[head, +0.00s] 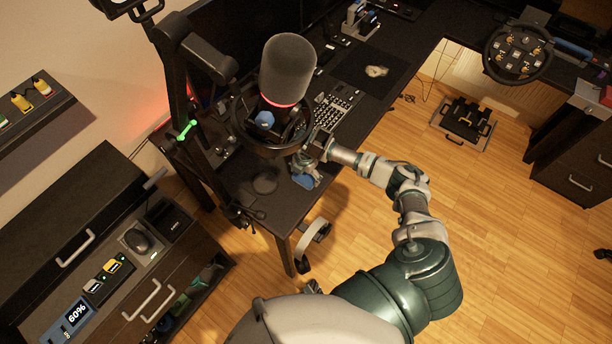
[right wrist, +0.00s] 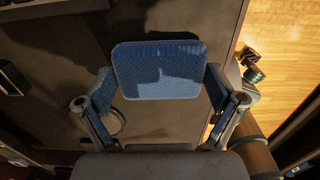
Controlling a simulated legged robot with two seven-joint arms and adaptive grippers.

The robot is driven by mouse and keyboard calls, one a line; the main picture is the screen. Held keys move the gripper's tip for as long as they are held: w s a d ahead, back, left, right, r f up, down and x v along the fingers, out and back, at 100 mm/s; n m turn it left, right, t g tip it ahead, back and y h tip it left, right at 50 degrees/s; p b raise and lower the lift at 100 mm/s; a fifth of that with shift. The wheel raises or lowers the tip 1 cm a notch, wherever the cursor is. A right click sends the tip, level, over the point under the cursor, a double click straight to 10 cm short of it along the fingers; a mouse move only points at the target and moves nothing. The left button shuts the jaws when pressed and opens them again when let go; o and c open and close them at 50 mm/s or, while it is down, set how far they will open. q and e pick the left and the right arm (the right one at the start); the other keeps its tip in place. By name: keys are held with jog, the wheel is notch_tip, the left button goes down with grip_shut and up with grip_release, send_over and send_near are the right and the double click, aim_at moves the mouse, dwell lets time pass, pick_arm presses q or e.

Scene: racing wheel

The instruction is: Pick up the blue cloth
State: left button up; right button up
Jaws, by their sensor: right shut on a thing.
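The blue cloth (head: 303,181) is a small blue piece near the front edge of the black desk. In the right wrist view the cloth (right wrist: 157,70) is a flat, textured, rounded rectangle that spans the gap between my fingertips. My right gripper (head: 312,162) is at the cloth and shut on it; it also shows in the right wrist view (right wrist: 160,88), with one finger at each side of the cloth. I cannot tell whether the cloth touches the desk. My left gripper is not in view.
A grey microphone (head: 287,68) on a boom arm (head: 178,75) stands over a racing wheel (head: 240,132) left of my gripper. A keyboard (head: 333,110) lies behind on the desk (head: 225,175). A drawer cabinet (head: 110,200) stands at left. The wooden floor (head: 480,240) at right is mostly clear.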

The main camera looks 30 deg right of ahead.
aim_at(305, 176)
jog(key=shift+r, duration=0.6)
notch_tip(305, 176, up, 2)
jog(key=shift+r, duration=0.1)
jog(key=s+a, duration=0.3)
jog(key=a, duration=0.1)
jog(key=s+a+r, duration=0.1)
jog(key=s+a, duration=0.2)
jog(key=a, duration=0.1)
jog(key=s+a, duration=0.3)
jog(key=a, duration=0.1)
jog(key=shift+s+a+r, duration=0.3)
jog(key=shift+s, duration=0.1)
